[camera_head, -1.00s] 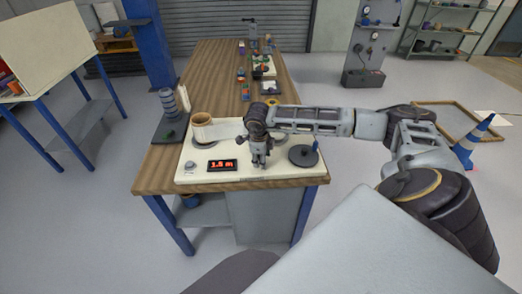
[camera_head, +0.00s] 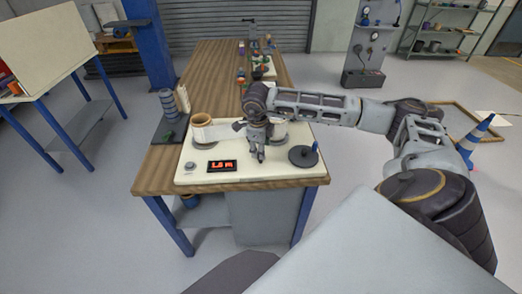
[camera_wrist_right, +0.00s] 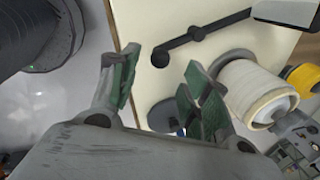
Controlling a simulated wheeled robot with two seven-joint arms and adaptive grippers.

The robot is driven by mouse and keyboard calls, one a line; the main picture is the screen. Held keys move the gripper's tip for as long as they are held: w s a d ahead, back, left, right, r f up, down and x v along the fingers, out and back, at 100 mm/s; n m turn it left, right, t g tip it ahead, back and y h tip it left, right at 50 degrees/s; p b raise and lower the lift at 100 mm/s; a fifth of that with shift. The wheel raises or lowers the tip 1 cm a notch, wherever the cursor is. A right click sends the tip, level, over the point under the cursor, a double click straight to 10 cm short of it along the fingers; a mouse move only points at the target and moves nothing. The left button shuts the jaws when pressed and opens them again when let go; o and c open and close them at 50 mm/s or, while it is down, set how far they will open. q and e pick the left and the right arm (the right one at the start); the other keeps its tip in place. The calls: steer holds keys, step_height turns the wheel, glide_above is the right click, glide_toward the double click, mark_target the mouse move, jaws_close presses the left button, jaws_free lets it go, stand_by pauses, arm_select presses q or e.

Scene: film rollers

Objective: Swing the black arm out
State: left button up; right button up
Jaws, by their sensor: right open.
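In the right wrist view the black arm (camera_wrist_right: 215,27) is a thin dark bar with round knobs, lying over the cream board (camera_wrist_right: 130,20). In the head view I cannot make it out behind my right gripper (camera_head: 258,153). My right gripper also shows in the wrist view (camera_wrist_right: 160,88), with its green-padded fingers apart and nothing between them. It hangs over the board, and the black arm lies beyond its fingertips, apart from them. My left gripper is not in view.
A film roll (camera_head: 202,132) stands at the board's left, and a pale roll (camera_wrist_right: 258,92) sits close to one finger. A dark disc (camera_head: 303,155) with a blue handle lies right of the gripper. A red display (camera_head: 222,166) is at the front.

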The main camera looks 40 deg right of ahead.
steer(key=shift+s+a+r, duration=0.15)
steer(key=shift+a+r, duration=0.05)
steer(key=shift+r, duration=1)
steer(key=shift+s+a+r, duration=0.1)
steer(key=shift+a+r, duration=0.1)
steer(key=shift+r, duration=1)
